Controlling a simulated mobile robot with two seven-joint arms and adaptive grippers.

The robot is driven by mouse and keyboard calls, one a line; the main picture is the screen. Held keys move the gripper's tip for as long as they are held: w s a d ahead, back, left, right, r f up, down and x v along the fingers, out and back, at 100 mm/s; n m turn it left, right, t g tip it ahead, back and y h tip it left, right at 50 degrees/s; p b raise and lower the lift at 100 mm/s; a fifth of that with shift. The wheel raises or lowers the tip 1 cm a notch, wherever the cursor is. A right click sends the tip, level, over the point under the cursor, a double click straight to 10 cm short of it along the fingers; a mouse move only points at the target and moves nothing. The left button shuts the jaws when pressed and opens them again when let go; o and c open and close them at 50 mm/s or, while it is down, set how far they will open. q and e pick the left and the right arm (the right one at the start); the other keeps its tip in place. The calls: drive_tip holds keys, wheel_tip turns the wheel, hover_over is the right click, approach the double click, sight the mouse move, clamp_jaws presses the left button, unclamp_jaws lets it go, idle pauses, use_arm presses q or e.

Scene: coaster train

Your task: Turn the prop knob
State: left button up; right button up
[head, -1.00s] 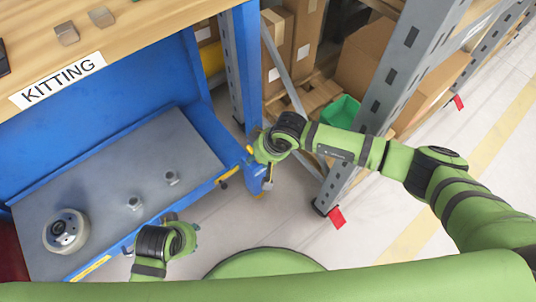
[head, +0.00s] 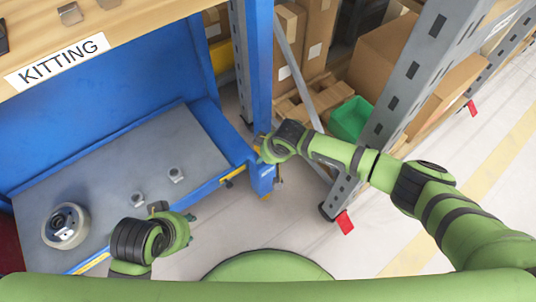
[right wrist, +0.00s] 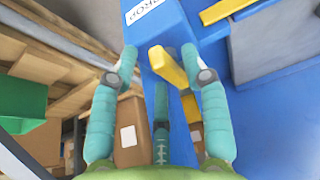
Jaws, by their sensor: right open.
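The yellow prop knob (right wrist: 168,67) is a bar-shaped handle on the blue bench post, beside a white label whose lettering is upside down and partly cut off. My right gripper (right wrist: 162,70) is open, with its teal fingers spread on both sides of the knob and a third finger below it. I cannot tell whether any finger touches the knob. In the head view the right gripper (head: 262,152) is at the blue post, with its fingers largely hidden. My left gripper (head: 188,217) is low in front of the bench's lower shelf; its fingers are too unclear to judge.
The blue kitting bench (head: 95,125) has a grey lower shelf (head: 105,185) with a round reel (head: 66,226) and two small metal parts. A grey rack upright (head: 405,85), cardboard boxes (head: 385,65) and a green bin (head: 351,118) stand right of the post. Floor is clear in front.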

clamp_jaws()
